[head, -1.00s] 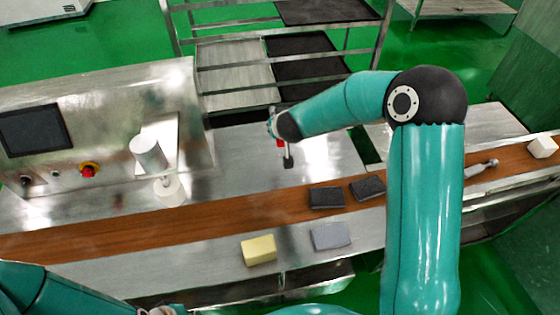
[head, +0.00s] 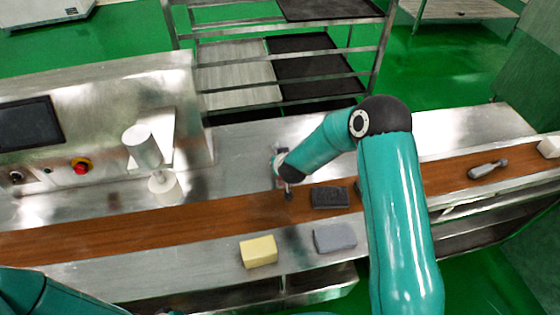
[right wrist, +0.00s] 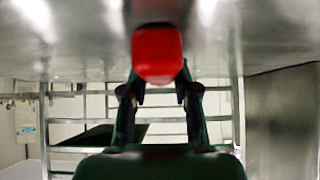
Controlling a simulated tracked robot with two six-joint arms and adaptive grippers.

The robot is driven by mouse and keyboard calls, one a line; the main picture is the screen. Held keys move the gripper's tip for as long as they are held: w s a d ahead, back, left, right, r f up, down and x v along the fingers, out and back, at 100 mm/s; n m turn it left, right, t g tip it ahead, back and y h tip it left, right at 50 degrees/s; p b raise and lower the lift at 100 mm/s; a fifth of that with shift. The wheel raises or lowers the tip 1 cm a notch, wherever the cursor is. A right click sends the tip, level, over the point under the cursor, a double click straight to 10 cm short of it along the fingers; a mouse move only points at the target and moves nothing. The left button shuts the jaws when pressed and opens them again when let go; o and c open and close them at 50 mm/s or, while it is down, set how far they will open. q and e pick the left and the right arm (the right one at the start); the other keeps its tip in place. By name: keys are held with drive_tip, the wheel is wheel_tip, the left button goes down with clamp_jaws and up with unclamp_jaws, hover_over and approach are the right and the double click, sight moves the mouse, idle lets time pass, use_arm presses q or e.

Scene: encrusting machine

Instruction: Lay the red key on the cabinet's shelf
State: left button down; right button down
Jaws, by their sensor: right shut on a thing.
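The red key (right wrist: 157,52) shows in the right wrist view as a red block with rounded corners, right at the fingertips. My right gripper (right wrist: 160,84) is shut on it. In the head view my right gripper (head: 284,180) is beyond the brown belt's far edge, over the steel top, and mostly hidden by its own wrist. The key is not clearly visible there. My left arm (head: 45,292) enters at the lower left, and its gripper is out of the picture. I cannot make out for sure which surface is the cabinet's shelf.
The brown belt (head: 230,215) carries a dark block (head: 330,197) and a grey tool (head: 488,169). A yellow block (head: 258,251) and a grey block (head: 335,237) lie on the near steel ledge. A white cylinder (head: 142,146) stands left. A metal rack (head: 235,98) stands behind.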

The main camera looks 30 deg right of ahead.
drive_tip(key=shift+f, duration=0.15)
drive_tip(key=c, duration=0.9)
unclamp_jaws()
drive_tip(key=shift+o, duration=0.2)
